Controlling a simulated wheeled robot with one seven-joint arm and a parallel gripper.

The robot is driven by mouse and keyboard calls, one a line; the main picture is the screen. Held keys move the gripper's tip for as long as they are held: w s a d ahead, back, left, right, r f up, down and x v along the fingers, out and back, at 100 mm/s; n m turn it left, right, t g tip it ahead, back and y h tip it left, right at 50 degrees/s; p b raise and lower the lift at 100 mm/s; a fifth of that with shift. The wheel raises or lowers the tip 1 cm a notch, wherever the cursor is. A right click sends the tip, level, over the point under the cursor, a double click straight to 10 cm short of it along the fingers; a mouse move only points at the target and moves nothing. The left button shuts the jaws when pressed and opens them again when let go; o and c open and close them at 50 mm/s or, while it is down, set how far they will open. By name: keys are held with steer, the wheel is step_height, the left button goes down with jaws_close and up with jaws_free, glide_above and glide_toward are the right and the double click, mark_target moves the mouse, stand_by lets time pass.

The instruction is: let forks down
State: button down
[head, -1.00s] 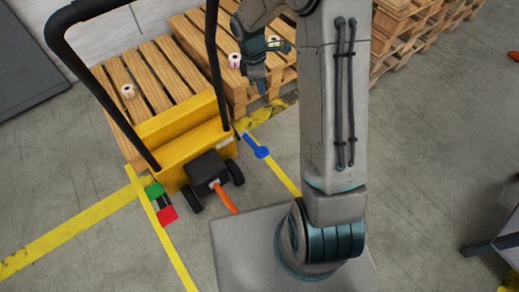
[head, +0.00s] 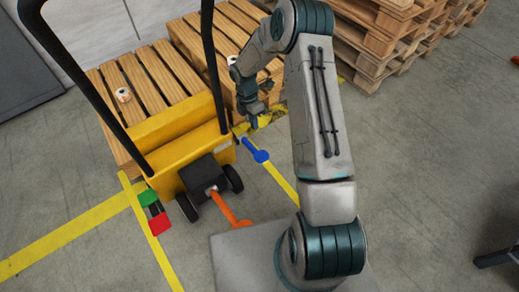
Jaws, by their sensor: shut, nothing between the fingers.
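A yellow hand stacker (head: 185,150) with a tall black handle stands at the left. A blue-ended lever (head: 262,156) sticks out from its right side. An orange pedal or lever (head: 228,207) comes out of the black box at its front. Green (head: 147,198) and red (head: 160,223) blocks sit at its left wheel. The forks are hidden behind the yellow body and the pallet. My gripper (head: 253,123) is shut and empty, pointing down just above and behind the blue lever, apart from it as far as I can tell.
A wooden pallet (head: 162,75) behind the stacker carries a label roll (head: 123,95). Another pallet (head: 232,35) is beside it, partly behind my arm. A pallet stack (head: 375,45) stands at the back. Yellow tape (head: 80,233) marks the floor.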

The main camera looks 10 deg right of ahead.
mark_target(260, 154)
steer(key=b+x, duration=0.4)
steer(key=x, duration=1)
steer(key=shift+b, duration=0.35)
